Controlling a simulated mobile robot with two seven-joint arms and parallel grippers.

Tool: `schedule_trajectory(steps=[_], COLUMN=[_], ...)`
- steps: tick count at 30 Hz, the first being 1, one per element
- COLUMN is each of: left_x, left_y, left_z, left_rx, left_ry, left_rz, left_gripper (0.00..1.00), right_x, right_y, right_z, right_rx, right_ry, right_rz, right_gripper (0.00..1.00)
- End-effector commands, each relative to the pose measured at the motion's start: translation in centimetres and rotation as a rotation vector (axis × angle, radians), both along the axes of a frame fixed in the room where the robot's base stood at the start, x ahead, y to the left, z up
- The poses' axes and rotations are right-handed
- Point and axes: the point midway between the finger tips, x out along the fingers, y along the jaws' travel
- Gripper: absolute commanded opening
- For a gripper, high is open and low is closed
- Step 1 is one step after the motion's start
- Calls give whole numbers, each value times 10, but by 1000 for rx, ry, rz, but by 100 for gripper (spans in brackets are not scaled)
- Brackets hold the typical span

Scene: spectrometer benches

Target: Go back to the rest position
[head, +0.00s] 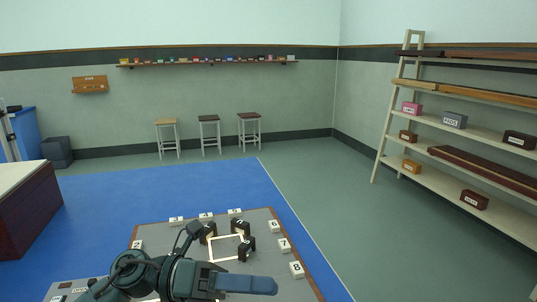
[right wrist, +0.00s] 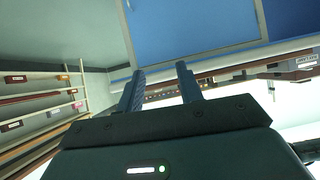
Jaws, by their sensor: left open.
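My left gripper (head: 248,284) is low in the head view, with a blue-grey finger pointing right. It is open, and I see nothing held in it. It hangs in front of a grey-brown board (head: 300,278) that bears a pale square frame (head: 224,258) with dark numbered blocks at its corners. My right gripper (right wrist: 160,82) shows in the right wrist view, with two dark fingers apart and nothing visible between them. I cannot make out the right gripper in the head view.
White numbered tags (head: 284,245) line the board's edge. A shelf rack (head: 450,127) with labelled boxes stands at right. Several stools (head: 209,121) stand at the far wall. A bench (head: 28,215) is at left. The blue floor (head: 150,197) between is clear.

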Motion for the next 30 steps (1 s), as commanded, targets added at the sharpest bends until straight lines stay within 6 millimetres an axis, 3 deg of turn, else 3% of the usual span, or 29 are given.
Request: schedule_trajectory(steps=[4, 7, 11, 12, 14, 18, 21, 25, 30], left_x=[11, 26, 36, 34, 23, -23, -58, -90, -100], left_y=[0, 18, 53, 64, 81, 109, 118, 124, 125], left_z=[-1, -22, -81, -106, -147, -229, -268, -295, -303], left_rx=[-355, -553, -770, -827, -905, -1024, -1069, -1095, -1100], left_ry=[440, 754, 1182, 1319, 1524, 1919, 2117, 2266, 2312], left_rz=[196, 358, 597, 676, 798, 1044, 1171, 1270, 1301], left_gripper=[82, 82, 82, 82, 82, 82, 82, 82, 82], right_x=[-2, -3, -4, -4, -4, -6, -8, -9, -9], right_y=[-1, -2, -4, -4, -5, -6, -8, -9, -9], right_z=[-1, -2, 0, 1, 1, 0, -3, -5, -4], right_rx=[-3, -6, -8, -9, -10, -14, -16, -19, -19], right_ry=[16, 23, 26, 28, 31, 41, 49, 56, 55], right_rz=[-6, -8, -11, -11, -13, -17, -19, -21, -22], right_gripper=[36, 36, 36, 36, 36, 36, 36, 36, 36])
